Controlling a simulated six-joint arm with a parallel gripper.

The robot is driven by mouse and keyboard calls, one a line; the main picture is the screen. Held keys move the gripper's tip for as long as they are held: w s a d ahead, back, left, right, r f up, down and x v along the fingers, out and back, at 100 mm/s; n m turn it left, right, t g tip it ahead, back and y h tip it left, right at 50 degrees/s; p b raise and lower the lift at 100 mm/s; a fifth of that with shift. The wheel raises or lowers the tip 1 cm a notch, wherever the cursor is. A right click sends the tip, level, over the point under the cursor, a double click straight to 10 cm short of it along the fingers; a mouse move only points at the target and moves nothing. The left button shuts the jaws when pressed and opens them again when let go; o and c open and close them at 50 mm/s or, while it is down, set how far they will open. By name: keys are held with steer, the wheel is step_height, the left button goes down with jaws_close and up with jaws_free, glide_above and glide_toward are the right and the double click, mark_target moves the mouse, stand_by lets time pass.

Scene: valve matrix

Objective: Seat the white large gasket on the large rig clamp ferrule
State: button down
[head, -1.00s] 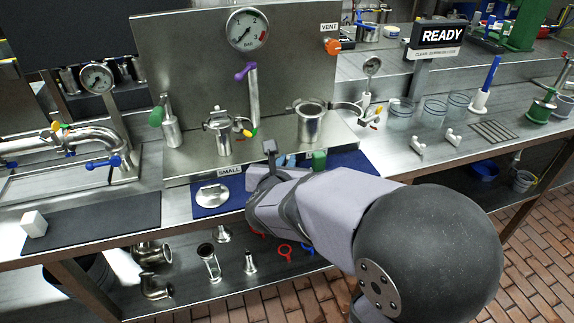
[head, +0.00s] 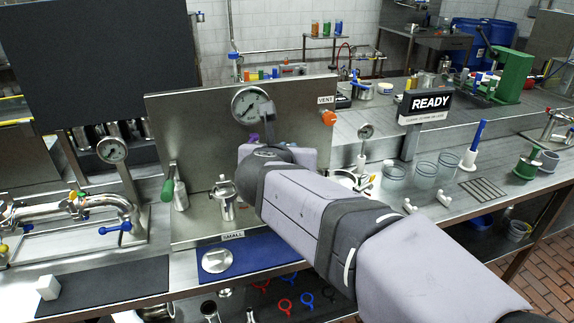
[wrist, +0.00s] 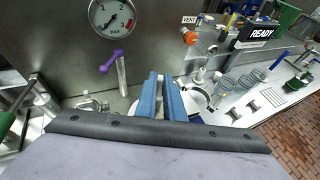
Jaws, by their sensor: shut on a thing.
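My gripper (wrist: 161,97) shows in the wrist view as two blue fingers close together, pointing at the steel panel. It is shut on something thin. A pale curved edge (wrist: 190,103) shows beside the fingers, and it looks like part of the white large gasket. Most of it is hidden by the fingers and the gripper body. In the head view my arm covers the fingertips and the large rig clamp ferrule. Part of the open clamp (head: 350,180) shows just right of my arm. I cannot tell whether the gasket touches the ferrule.
The small ferrule (head: 225,203) stands left of my arm. A gauge (head: 250,104) and an orange vent knob (head: 328,118) are on the panel. A purple-handled valve (wrist: 112,62) stands left of my fingers.

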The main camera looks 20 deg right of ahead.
steer(key=shift+r+p, duration=0.3)
steer(key=shift+r, duration=1.2)
step_height(320, 180, up, 11)
steer(key=p, duration=1.1)
steer(key=shift+w+d+f+n+t+y+b, duration=0.2)
steer(key=shift+w+d+f+n+y+b, duration=0.75)
steer(key=shift+w+d+f+b, duration=1.8)
steer(key=shift+w+d+f+n+t+y+b, duration=0.2)
steer(key=shift+w+d+f+n+y+b, duration=0.5)
steer(key=shift+w+f, duration=2.35)
steer(key=shift+w+d+f+n+t+y+b, duration=0.2)
steer(key=shift+w+d+f+n+y+b, duration=0.85)
steer(key=shift+f, duration=3.6)
steer(key=shift+d+f+y+b, duration=0.25)
steer(key=shift+y+b, duration=0.05)
steer(key=shift+b, duration=0.35)
steer(key=shift+f+b, duration=3.15)
steer(key=shift+b, duration=0.15)
